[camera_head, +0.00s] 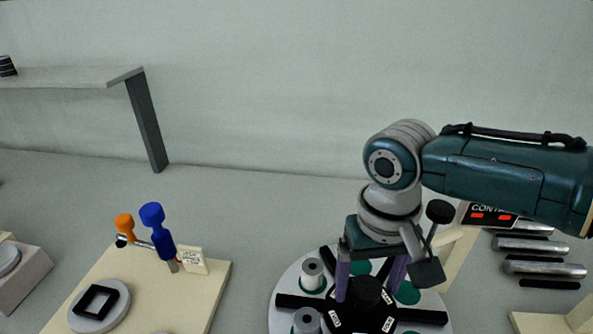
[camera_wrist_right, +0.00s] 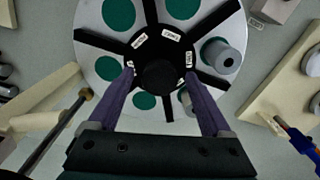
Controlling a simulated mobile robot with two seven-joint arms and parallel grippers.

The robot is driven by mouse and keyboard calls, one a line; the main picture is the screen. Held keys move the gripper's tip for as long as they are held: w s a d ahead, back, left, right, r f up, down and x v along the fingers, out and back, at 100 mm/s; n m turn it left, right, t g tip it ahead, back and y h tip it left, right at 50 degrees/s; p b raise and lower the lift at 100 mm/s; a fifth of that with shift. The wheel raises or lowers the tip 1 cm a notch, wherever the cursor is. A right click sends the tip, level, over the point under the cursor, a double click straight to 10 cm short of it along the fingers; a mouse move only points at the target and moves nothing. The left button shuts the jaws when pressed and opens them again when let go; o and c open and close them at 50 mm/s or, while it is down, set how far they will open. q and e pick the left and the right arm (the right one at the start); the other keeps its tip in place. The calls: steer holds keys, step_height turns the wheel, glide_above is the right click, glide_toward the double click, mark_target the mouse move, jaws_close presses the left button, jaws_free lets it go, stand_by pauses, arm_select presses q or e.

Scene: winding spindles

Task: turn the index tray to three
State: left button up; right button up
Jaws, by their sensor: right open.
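The index tray (camera_head: 281,318) is a pale round disc with green circles, black spokes and a black hub (camera_head: 350,314) bearing small white labels, too small to read surely. It also shows in the wrist view (camera_wrist_right: 86,50). A dark round knob (camera_head: 368,290) stands at the hub's centre. My right gripper (camera_head: 369,284) points down over the hub with its purple fingers apart, one on each side of the knob. In the wrist view the fingertips (camera_wrist_right: 160,76) lie beside the hub, with gaps to the knob; whether they touch the hub is unclear. My left gripper is out of view.
Grey-white spools (camera_head: 312,274) stand on the tray's left part. A cream board (camera_head: 215,283) with an orange-handled and a blue-handled tool (camera_head: 155,225) is to the left. A control box (camera_head: 487,214) with red lights and metal rods (camera_head: 545,268) are at right.

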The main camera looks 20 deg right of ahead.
step_height(320, 180, up, 8)
steer(key=shift+r+p, duration=0.2)
steer(key=shift+p, duration=0.5)
